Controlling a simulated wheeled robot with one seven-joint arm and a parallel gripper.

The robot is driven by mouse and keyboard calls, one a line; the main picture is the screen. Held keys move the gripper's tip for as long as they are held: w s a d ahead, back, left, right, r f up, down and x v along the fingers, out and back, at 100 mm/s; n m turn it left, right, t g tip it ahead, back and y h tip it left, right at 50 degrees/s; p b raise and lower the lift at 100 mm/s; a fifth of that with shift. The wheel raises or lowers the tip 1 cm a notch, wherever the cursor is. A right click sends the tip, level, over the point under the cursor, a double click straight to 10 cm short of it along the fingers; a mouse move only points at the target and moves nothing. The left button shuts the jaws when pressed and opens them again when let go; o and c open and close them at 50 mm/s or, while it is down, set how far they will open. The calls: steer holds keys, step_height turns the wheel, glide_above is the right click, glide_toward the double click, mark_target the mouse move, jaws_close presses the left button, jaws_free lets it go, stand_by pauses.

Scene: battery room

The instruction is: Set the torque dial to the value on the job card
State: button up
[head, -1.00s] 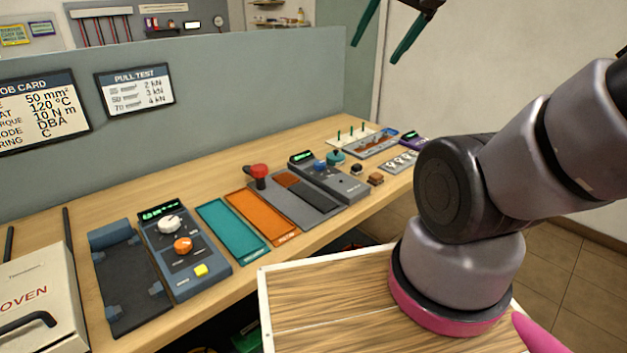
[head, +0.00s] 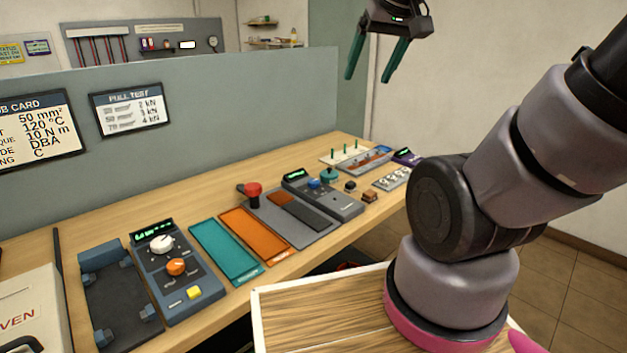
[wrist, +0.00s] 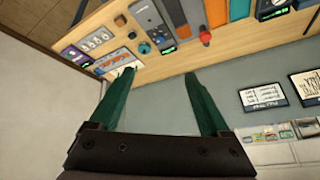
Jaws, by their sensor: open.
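The job card (head: 38,128) hangs on the grey partition, cut off at the left edge; its torque line reads 10 N m. A blue-grey device (head: 190,273) at the front left carries a white knob (head: 161,243), an orange knob (head: 177,267) and a yellow button. A grey device (head: 335,199) farther back has a blue knob (head: 314,183). The knob labels are too small to read, so I cannot tell which is the torque dial. My gripper (head: 368,79) is open and empty, high above the bench's far end. The wrist view shows its green fingers (wrist: 160,74) apart, touching nothing.
Teal (head: 225,252) and orange (head: 254,236) trays lie between the devices. A red-topped lever (head: 251,191) stands upright behind. A pull test card (head: 130,108) hangs on the partition. A dark cradle (head: 118,305) and a white oven (head: 30,315) are at left.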

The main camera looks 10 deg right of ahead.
steer(key=w+d+f+n+g+h, duration=0.1)
steer(key=w+d+f+n+h, duration=0.15)
steer(key=w+f+n, duration=0.45)
steer(key=n+g, duration=0.1)
steer(key=n, duration=2.6)
glide_above(313, 181)
steer(key=s+a, duration=0.1)
steer(key=s, duration=0.3)
step_height(313, 181, down, 22)
steer(key=shift+y, duration=0.35)
steer(key=x, duration=1)
steer(key=shift+f, duration=0.1)
jaws_close()
